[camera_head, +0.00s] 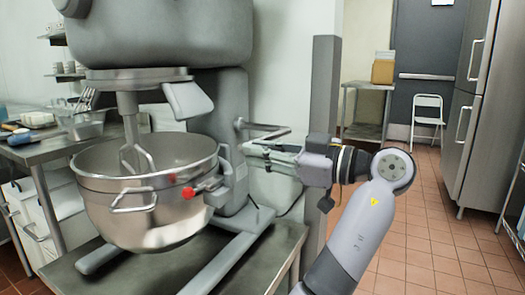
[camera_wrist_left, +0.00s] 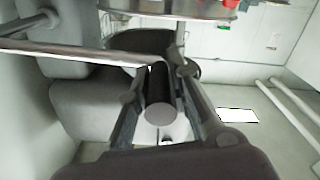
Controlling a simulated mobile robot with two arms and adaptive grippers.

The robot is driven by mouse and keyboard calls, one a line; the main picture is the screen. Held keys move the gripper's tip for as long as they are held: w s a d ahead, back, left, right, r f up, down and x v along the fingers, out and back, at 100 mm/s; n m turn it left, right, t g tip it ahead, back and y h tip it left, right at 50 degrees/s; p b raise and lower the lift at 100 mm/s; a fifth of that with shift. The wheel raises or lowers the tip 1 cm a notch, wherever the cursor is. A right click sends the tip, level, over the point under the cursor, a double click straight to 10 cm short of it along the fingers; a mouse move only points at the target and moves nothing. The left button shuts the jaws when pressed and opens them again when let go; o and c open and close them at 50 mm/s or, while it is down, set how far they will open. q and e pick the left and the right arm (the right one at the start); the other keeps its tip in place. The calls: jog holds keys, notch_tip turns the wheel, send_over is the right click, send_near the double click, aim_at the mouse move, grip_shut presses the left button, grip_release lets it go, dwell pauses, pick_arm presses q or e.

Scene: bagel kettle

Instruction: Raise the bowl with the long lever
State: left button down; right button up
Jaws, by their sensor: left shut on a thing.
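The large steel mixer bowl (camera_head: 150,225) hangs upright in front of the grey mixer's column, above its base legs. The hook-shaped beater (camera_head: 135,150) reaches down into the bowl. The long lever (camera_head: 262,127) sticks out to the right from the column. My left gripper (camera_head: 258,151) is at the lever's outer part, right of the column. In the left wrist view, the fingers of my left gripper (camera_wrist_left: 160,105) stand on both sides of the lever's dark round grip (camera_wrist_left: 160,98), and are shut on it. My right gripper is in neither view.
A grey post (camera_head: 324,95) stands just behind my left arm. A steel worktable (camera_head: 40,148) with utensils is at the left. A steel fridge (camera_head: 475,110) and a white folding chair (camera_head: 427,118) are at the right. The tiled floor (camera_head: 430,235) there is clear.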

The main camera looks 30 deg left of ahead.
pick_arm(q)
jog(key=shift+f, duration=0.1)
jog(key=c, duration=1.5)
grip_release()
jog(key=shift+o, duration=0.2)
notch_tip(320, 180, up, 10)
jog(key=shift+r, duration=0.1)
